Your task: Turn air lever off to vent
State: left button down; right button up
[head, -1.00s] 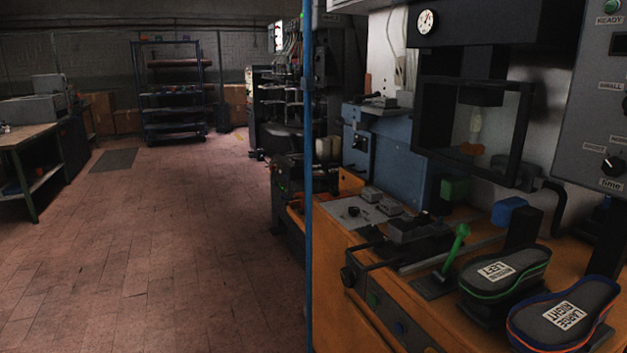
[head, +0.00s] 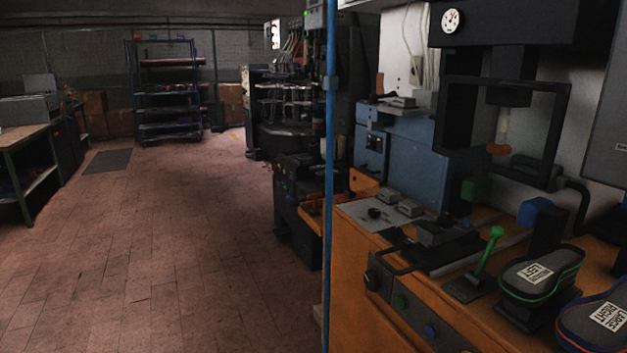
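A lever with a green handle (head: 489,248) stands on a dark base plate on the orange bench, tilted to the right at its top. It is the only lever I make out clearly; no label on it is readable, so I cannot tell whether it is the air lever. A round white gauge (head: 453,20) sits on the dark press frame (head: 447,120) above the bench. Neither of my grippers shows in the head view.
Two dark shoe forms, one marked left (head: 541,273) and one marked right (head: 604,318), stand right of the lever. A blue post (head: 329,200) rises at the bench's left edge. The tiled floor (head: 170,230) on the left is clear. A blue machine (head: 405,150) stands behind.

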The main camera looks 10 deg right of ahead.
aim_at(342, 167)
jog(key=i+j+u, duration=0.15)
jog(key=j, duration=0.2)
jog(key=i+j+u, duration=0.15)
jog(key=i+j, duration=0.2)
jog(key=i, duration=0.15)
jog(key=i+j+u, duration=0.1)
jog(key=i, duration=0.3)
jog(key=i+j+u, duration=0.1)
jog(key=i+j, duration=0.15)
jog(key=i+z, duration=0.4)
jog(key=i+j+z, duration=0.2)
jog(key=i+z, duration=0.25)
jog(key=i, duration=0.15)
jog(key=i+z, duration=0.2)
jog(key=z, duration=0.15)
jog(key=i+z, duration=0.2)
jog(key=z, duration=0.2)
jog(key=i+z, duration=0.15)
jog(key=z, duration=0.2)
jog(key=i+z, duration=0.65)
